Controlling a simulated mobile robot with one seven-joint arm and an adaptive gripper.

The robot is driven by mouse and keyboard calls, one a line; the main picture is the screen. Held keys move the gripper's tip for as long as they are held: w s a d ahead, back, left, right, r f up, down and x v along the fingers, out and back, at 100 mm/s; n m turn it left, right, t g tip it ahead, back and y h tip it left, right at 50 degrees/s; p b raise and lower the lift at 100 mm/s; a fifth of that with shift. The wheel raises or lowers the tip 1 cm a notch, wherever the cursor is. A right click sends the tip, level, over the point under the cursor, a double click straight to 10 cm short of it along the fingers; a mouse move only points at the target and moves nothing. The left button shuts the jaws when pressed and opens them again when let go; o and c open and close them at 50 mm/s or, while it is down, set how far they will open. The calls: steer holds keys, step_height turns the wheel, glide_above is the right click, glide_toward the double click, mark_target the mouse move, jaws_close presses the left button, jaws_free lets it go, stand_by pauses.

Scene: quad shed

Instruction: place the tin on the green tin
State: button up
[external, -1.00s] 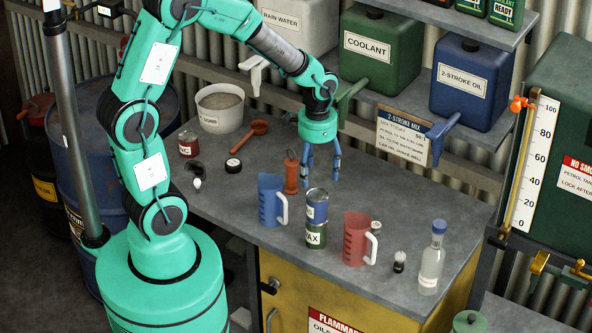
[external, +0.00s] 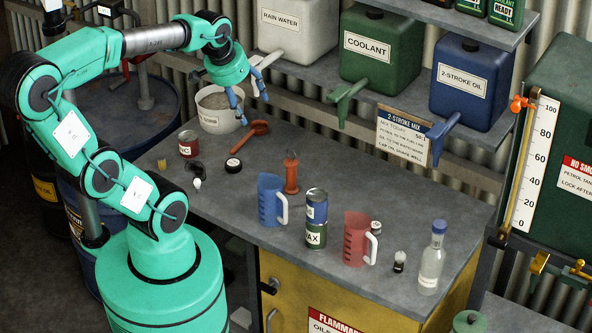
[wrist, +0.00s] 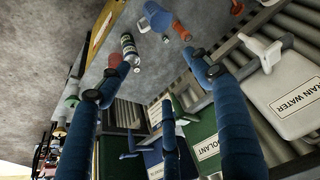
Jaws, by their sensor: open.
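A blue tin (external: 316,206) with a white label stands upright on top of the green tin (external: 316,234), whose label reads WAX. The two look aligned, in the middle front of the bench. The stack also shows, small and tilted by the view, in the wrist view (wrist: 129,48). My gripper (external: 248,108) is open and empty. It is raised above the back left of the bench, near the pale bucket, well away from the stack. Its blue fingers are spread apart in the wrist view.
A blue jug (external: 270,201) stands left of the stack and a red jug (external: 356,240) right of it. A red tin (external: 188,145), a pale bucket (external: 218,110) and a clear bottle (external: 431,262) stand on the bench (external: 420,200).

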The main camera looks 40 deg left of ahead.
steer(key=shift+n+t, duration=0.5)
steer(key=shift+n, duration=0.1)
steer(key=s, duration=0.1)
steer(key=s+a+r, duration=0.2)
steer(key=s, duration=0.1)
steer(key=shift+r, duration=0.15)
step_height(320, 180, down, 12)
steer(key=b, duration=1.1)
steer(key=shift+r+b, duration=0.15)
steer(key=shift+b, duration=0.2)
